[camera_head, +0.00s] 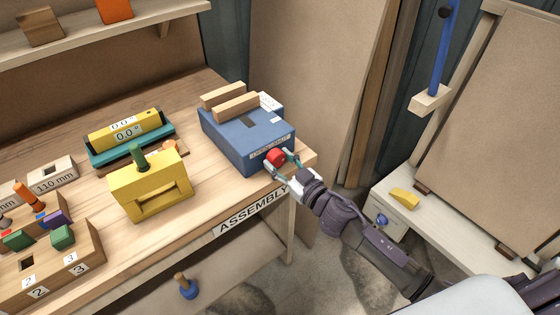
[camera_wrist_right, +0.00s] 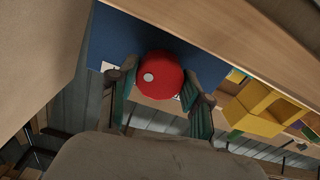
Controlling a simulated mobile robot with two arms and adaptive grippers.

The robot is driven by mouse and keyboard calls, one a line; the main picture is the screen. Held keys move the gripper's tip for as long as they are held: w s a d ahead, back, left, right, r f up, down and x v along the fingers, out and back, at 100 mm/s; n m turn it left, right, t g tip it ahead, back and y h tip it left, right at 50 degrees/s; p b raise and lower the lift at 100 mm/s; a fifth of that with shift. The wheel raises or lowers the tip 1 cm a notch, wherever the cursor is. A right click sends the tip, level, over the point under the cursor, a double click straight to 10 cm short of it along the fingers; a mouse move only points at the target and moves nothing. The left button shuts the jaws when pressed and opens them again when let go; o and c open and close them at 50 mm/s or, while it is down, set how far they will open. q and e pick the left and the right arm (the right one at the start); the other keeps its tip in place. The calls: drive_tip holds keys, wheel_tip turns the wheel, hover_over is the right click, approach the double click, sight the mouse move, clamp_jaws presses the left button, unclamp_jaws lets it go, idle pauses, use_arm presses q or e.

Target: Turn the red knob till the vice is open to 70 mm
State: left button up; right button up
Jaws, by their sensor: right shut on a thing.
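The vice (camera_head: 243,138) is a blue box at the right end of the assembly bench, with two wooden jaw bars (camera_head: 237,106) on top and a narrow gap between them. A small white scale card (camera_head: 268,101) sits beside the bars; its reading is too small to make out. The red knob (camera_head: 276,156) is on the vice's front side. My right gripper (camera_head: 283,166) is shut on the knob, one finger on each side. In the right wrist view the round red knob (camera_wrist_right: 158,75) with a white dot sits between the fingers. My left gripper is not in view.
A yellow block with a handle opening (camera_head: 152,190) and a teal and yellow level gauge (camera_head: 128,135) stand left of the vice. A wooden block with coloured pegs (camera_head: 50,265) is at front left. A side table (camera_head: 430,218) stands right.

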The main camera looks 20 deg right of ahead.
drive_tip(key=n, duration=0.6)
drive_tip(key=shift+n, duration=0.4)
drive_tip(key=n, duration=0.3)
drive_tip(key=shift+n, duration=0.4)
drive_tip(key=n, duration=0.3)
drive_tip(key=shift+n, duration=0.3)
drive_tip(key=n, duration=0.3)
drive_tip(key=shift+n, duration=0.3)
drive_tip(key=n, duration=0.3)
drive_tip(key=shift+n, duration=0.3)
drive_tip(key=n, duration=0.7)
drive_tip(key=shift+f, duration=0.1)
drive_tip(key=o, duration=1.2)
drive_tip(key=shift+c, duration=0.2)
